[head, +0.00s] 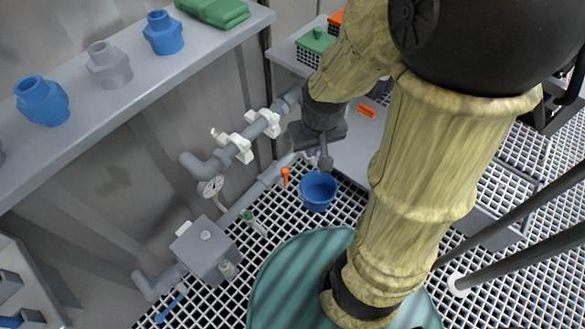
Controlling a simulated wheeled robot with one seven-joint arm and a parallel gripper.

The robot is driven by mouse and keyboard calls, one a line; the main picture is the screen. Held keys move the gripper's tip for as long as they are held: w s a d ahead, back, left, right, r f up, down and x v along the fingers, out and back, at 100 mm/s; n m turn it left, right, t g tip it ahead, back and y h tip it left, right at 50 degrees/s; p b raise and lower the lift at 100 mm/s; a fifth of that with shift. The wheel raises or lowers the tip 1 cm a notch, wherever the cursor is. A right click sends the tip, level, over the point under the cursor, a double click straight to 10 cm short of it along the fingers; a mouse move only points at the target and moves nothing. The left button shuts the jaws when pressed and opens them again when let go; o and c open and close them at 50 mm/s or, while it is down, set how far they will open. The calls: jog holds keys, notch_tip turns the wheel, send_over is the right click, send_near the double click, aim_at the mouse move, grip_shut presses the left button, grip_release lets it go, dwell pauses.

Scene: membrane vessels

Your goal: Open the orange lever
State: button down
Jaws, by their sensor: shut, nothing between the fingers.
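The orange lever (285,176) is a small upright handle on the grey pipework low by the wall, left of the blue bucket. My gripper (326,163) points down, shut and empty, to the right of the lever and apart from it in the picture. It appears above the bucket's far rim; the height between them is hard to tell. The lever's base is small, and its valve body is hard to make out.
The blue bucket (318,191) stands close below my gripper. A grey pipe with white clamps (236,146) and a pressure gauge (211,187) run along the wall. A grey box (204,247) and green-handled valve (250,218) sit lower left. A grey shelf (348,153) lies behind.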

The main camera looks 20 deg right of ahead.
jog(key=w+d+f+n+g+y+b, duration=0.1)
jog(key=w+f+n+y+b, duration=0.2)
jog(key=f, duration=0.5)
jog(key=w+d+f+n+g+b, duration=0.2)
jog(key=w+f+b, duration=0.1)
jog(key=w+f, duration=0.4)
jog(key=n+t+y+b, duration=0.1)
jog(key=n+y+b, duration=0.2)
jog(key=y, duration=0.1)
send_near(286, 179)
jog(key=w+d+r, duration=0.2)
jog(key=d, duration=0.1)
jog(key=shift+d+r, duration=0.15)
jog(key=shift+s, duration=0.1)
jog(key=b+x, duration=0.5)
jog(key=x, duration=0.5)
jog(key=shift+a+r, duration=0.15)
jog(key=shift+a, duration=0.05)
jog(key=shift+a, duration=0.15)
